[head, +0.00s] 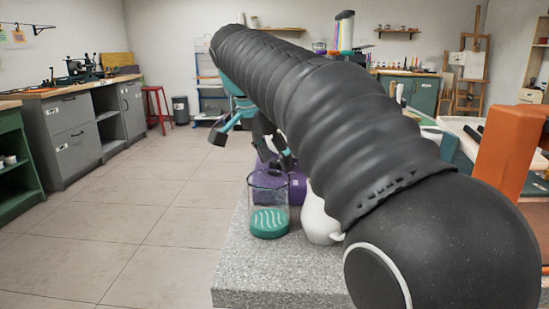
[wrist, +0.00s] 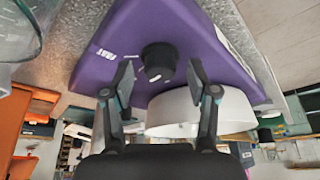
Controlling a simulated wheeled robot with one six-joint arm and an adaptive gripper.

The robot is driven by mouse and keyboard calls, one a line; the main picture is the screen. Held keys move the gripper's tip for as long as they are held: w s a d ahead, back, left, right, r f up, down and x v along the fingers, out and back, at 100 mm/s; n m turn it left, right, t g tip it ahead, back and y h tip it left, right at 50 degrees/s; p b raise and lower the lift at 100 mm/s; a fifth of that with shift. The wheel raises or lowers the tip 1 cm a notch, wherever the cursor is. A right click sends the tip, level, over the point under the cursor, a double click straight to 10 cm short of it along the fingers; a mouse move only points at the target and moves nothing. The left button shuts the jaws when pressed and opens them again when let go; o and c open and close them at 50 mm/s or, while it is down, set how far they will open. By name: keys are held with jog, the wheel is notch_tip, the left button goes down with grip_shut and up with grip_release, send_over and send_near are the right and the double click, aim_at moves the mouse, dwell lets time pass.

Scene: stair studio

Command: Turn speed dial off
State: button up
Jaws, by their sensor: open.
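The speed dial (wrist: 158,62) is a round black knob with a small pale mark, on the face of a purple machine (wrist: 110,50) with the word "FAST" beside it. In the wrist view my gripper (wrist: 158,80) is open, with one finger on each side of the dial and visible gaps between. I cannot tell how far the fingertips are from the dial in depth. In the head view the purple machine (head: 297,188) shows partly behind my arm, and my gripper (head: 280,155) is mostly hidden there. The dial is hidden in that view.
A glass vessel with a green base (head: 268,222) stands on the grey speckled counter (head: 245,270), in front of the purple machine. A white rounded object (head: 318,222) is beside it. A white round bowl-like part (wrist: 200,112) sits close to my fingers. Open floor lies left.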

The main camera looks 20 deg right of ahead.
jog(key=shift+c, duration=0.3)
grip_shut()
jog(key=shift+n, duration=0.3)
jog(key=n, duration=0.2)
jog(key=n+t+y, duration=0.1)
jog(key=n, duration=0.1)
jog(key=shift+s+d+t, duration=0.15)
jog(key=shift+t, duration=0.15)
jog(key=shift+n+t+y+p, duration=0.3)
jog(key=shift+n+y+p, duration=0.45)
jog(key=shift+n, duration=1.45)
jog(key=shift+o, duration=0.3)
grip_release()
